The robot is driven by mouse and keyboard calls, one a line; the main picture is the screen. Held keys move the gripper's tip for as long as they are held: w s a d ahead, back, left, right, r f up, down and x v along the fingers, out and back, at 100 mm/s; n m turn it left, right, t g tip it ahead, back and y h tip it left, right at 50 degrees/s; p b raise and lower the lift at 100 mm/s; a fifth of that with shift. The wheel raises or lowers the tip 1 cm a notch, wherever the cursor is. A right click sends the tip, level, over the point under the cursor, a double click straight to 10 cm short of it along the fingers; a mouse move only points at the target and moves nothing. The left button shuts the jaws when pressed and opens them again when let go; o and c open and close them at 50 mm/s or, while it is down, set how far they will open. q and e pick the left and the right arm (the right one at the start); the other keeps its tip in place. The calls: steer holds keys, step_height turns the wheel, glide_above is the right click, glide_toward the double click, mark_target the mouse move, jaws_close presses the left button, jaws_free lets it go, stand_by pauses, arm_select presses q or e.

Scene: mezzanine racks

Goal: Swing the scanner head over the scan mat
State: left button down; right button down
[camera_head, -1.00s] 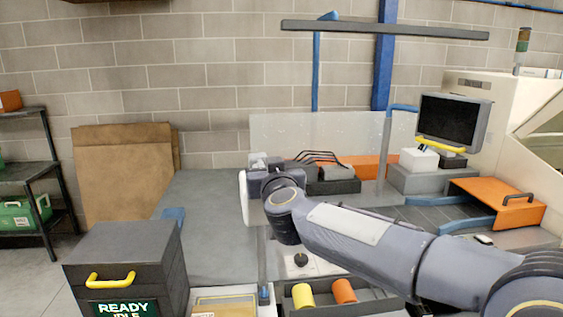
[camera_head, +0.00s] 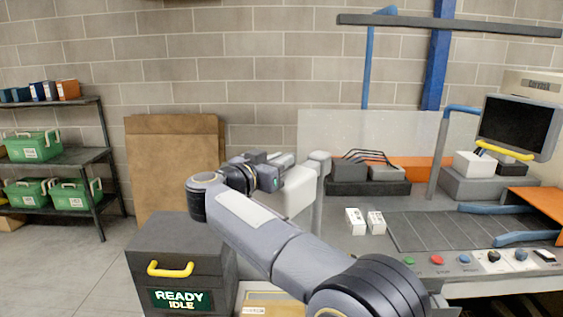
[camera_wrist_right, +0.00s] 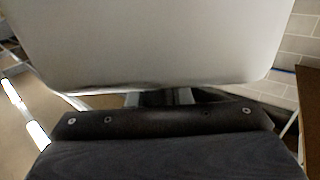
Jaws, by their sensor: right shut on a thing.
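The scanner head is a pale grey box (camera_head: 294,202) beside an upright grey post (camera_head: 318,190), partly hidden behind my right arm. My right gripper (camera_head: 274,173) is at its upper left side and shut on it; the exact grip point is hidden. In the right wrist view the head's broad pale face (camera_wrist_right: 150,45) fills the top, right beyond the fingers (camera_wrist_right: 158,98). A dark lined surface (camera_head: 450,230) lies on the bench to the right; I cannot tell whether it is the scan mat. The head is left of it. My left gripper is not in view.
Two small white boxes (camera_head: 355,221) stand on the bench right of the post. A monitor (camera_head: 518,126) stands at the right. A dark cabinet (camera_head: 180,245) reading READY IDLE stands front left. A shelf with green bins (camera_head: 32,147) is far left. Buttons line the bench front.

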steer(key=shift+w+a+r, duration=0.1)
steer(key=shift+w+r, duration=0.05)
steer(key=shift+w, duration=0.05)
stand_by(0.3)
steer(key=c, duration=1.3)
jaws_free()
steer(key=shift+w, duration=0.1)
steer(key=shift+a, duration=0.1)
steer(key=shift+s+a+f, duration=0.2)
steer(key=shift+s, duration=0.1)
steer(key=b+v, duration=0.2)
steer(key=v, duration=0.5)
steer(key=shift+r, duration=0.1)
